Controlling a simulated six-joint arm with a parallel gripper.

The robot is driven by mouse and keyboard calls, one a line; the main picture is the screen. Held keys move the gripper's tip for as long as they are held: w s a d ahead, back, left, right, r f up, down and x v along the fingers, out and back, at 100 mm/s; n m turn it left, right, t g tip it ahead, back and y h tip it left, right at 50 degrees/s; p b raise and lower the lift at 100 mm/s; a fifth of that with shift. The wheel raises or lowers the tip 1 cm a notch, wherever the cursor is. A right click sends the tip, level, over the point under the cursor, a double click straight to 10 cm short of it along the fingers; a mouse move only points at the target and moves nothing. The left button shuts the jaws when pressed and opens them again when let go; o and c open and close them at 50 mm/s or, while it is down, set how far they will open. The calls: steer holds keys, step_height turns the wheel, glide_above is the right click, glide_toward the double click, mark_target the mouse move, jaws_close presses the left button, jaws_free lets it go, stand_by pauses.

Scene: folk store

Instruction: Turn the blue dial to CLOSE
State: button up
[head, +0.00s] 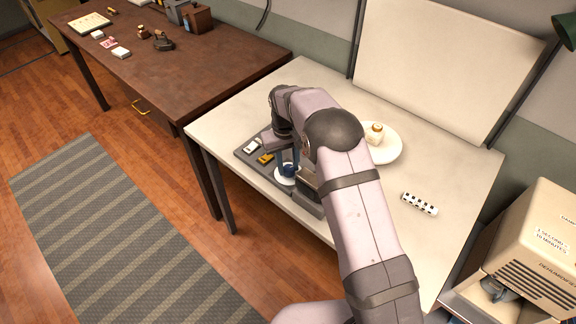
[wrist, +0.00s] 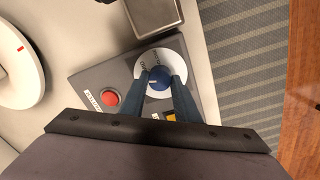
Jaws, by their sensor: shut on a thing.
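The blue dial (wrist: 158,80) sits on a white round plate (wrist: 147,58) with dark lettering, fixed to a grey panel (wrist: 85,79). The lettering is too small and partly covered to read. My gripper (wrist: 160,78) reaches over the panel with its two blue fingers on either side of the dial, shut on it. In the head view my gripper (head: 289,167) points down onto the white plate (head: 286,181) at the panel's middle, and my arm covers part of the panel. A white mark shows on the dial's top.
A red button (wrist: 110,97) and a yellow part (wrist: 171,117) are on the same panel. A grey box (wrist: 153,12) stands beside it. A white plate with a small block (head: 375,138) and a dotted white block (head: 420,204) lie on the table to the right.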

steer(key=m, duration=0.4)
steer(key=shift+w+m+b, duration=0.15)
steer(key=shift+m+b, duration=0.15)
steer(key=shift+b, duration=0.05)
steer(key=m, duration=0.3)
steer(key=shift+m, duration=0.4)
steer(key=m, duration=0.4)
steer(key=shift+d+r+g+b, duration=0.1)
steer(key=shift+d+g+b, duration=0.05)
steer(key=shift+g+b, duration=0.15)
steer(key=shift+m, duration=1.8)
steer(key=o, duration=1)
steer(key=shift+o, duration=0.2)
